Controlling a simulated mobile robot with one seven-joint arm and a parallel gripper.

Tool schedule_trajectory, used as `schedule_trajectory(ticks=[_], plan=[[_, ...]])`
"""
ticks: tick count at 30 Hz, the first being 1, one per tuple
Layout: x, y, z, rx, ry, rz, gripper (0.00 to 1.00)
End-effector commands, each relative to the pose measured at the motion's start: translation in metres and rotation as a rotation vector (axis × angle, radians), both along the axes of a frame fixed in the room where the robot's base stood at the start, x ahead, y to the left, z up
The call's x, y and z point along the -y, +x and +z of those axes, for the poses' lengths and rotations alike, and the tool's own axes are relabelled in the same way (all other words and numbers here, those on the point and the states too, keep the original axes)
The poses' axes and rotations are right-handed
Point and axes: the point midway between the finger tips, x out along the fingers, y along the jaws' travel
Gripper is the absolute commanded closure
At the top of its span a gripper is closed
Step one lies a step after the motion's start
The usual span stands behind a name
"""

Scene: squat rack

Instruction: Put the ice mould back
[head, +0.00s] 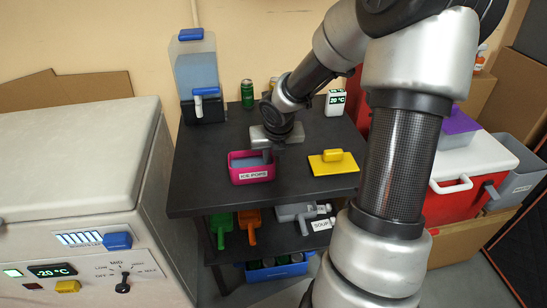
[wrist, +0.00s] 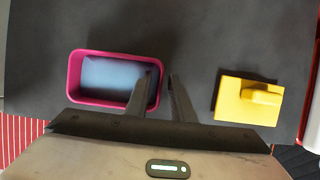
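The ice mould, a pink open box labelled "ICE POPS" (head: 250,177), stands upright on the black table top. A pale bluish-white content shows inside it in the wrist view (wrist: 112,72). A yellow flat lid-like plate with a raised handle (head: 340,168) lies to its right, apart from it; it also shows in the wrist view (wrist: 232,104). My gripper (wrist: 160,78) is at the mould's right end. Its fingers are apart, with the right rim between them: the left finger overlaps the inside, the right finger is outside. A gap shows beside the rim.
A white freezer (head: 75,150) with a dial and display stands at the left. A water dispenser (head: 197,75), green can (head: 247,94) and small display box (head: 335,102) stand on the table's back. A red cooler (head: 465,180) is at the right. Shelves below hold scoops.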

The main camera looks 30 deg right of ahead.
Motion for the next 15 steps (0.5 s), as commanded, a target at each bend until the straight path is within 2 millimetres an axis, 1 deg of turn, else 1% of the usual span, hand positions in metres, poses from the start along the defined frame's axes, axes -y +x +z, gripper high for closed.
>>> schedule_trajectory(ticks=[5, 12, 15], plan=[[-0.001, -0.006, 0.023, 0.002, -0.001, 0.000, 0.78], [-0.006, -0.025, 0.075, 0.001, -0.002, -0.002, 0.78], [-0.008, -0.032, 0.092, 0.001, -0.002, -0.002, 0.78]])
